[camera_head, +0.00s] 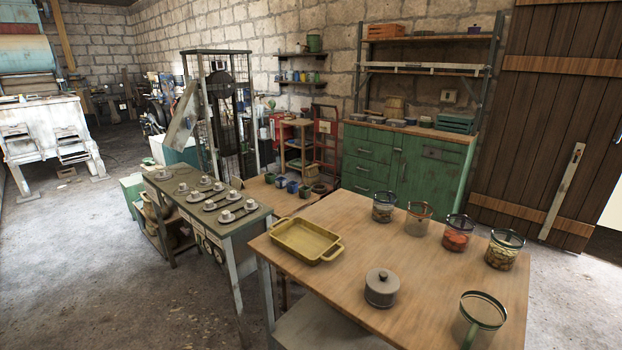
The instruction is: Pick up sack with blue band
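No sack with a clear blue band can be made out. Beige sack-like shapes (151,208) sit low at the left end of the green-grey table, partly hidden by its frame and too small to show a band. Neither of my grippers is in view.
A wooden table (400,235) fills the front right, with a yellow tray (305,240), a lidded grey pot (381,288) and several glass jars. The green-grey table (190,188) holds cups on trays. Concrete floor (70,260) is open at left.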

